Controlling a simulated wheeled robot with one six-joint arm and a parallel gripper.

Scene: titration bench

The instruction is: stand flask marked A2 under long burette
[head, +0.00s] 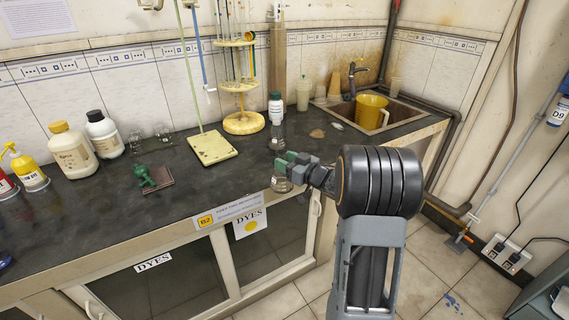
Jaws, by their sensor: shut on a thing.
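My gripper (286,160) is shut on a clear glass flask (281,184) near the counter's front edge. The flask's lower part shows below the jaws; the rest is hidden, and I can read no mark on it. I cannot tell whether it touches the counter. A stand with a pale base plate (213,147) and a thin green rod (190,60) is to the left of my gripper. A blue-edged burette (204,60) hangs beside the rod, its top cut off by the picture. No flask stands on the base plate. I cannot tell its length.
A yellow round rack (243,122) and another clear flask (277,137) by a white bottle (275,103) stand behind my gripper. A yellow jug (371,111) is in the sink at right. Two small glass pieces (150,139) and a green object (151,178) are left. The front counter is mostly clear.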

